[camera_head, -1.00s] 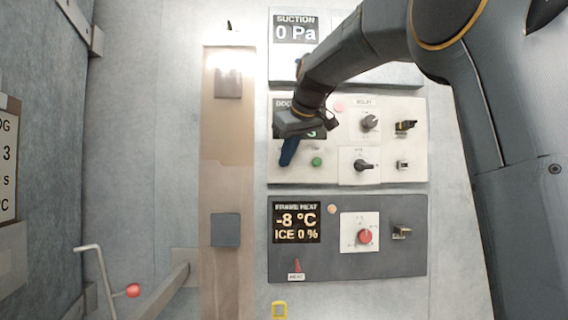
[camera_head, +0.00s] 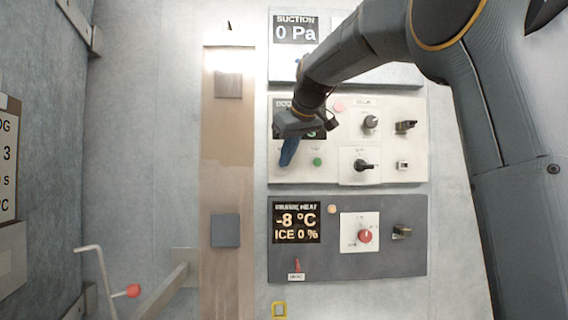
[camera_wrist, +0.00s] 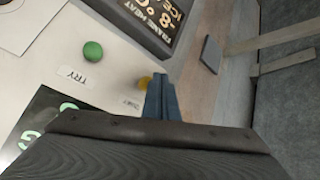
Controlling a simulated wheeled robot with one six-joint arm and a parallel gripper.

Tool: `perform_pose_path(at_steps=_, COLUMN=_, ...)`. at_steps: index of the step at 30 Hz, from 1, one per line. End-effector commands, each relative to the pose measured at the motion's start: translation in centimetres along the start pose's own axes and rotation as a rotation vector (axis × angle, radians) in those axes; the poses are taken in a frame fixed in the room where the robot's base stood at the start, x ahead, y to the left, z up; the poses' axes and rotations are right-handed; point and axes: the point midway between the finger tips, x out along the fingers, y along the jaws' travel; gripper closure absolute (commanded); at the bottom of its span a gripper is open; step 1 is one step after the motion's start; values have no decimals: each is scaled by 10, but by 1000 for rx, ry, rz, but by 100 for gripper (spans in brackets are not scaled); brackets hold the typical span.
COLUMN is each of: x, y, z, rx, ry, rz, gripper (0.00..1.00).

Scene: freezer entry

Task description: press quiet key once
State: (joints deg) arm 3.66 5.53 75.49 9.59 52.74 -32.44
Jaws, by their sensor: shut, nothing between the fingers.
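The middle pale panel (camera_head: 380,145) carries a green button (camera_head: 317,161), which the wrist view shows as the green button (camera_wrist: 92,51) marked TRY. Beside it in the wrist view is a small yellow key (camera_wrist: 145,82) with a small label (camera_wrist: 130,104) that seems to read QUIET. My gripper (camera_head: 285,163) is shut and empty, its blue fingers pointing at the panel's lower left. In the wrist view the fingertips (camera_wrist: 160,78) overlap the right edge of the yellow key. I cannot tell whether they touch it. In the head view the key is hidden behind the fingers.
Above is a SUCTION panel (camera_head: 296,70) reading 0 Pa. Below is a dark frame heat panel (camera_head: 375,265) with a red knob (camera_head: 365,236). Dark knobs and switches sit right of the green button. A brown vertical strip (camera_head: 228,130) runs to the left.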

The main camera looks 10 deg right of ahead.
Motion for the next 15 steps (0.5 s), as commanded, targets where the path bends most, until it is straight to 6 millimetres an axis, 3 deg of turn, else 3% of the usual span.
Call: perform_pose_path(at_steps=15, x=5, y=4, z=-4, rx=0, ry=0, rz=0, gripper=100)
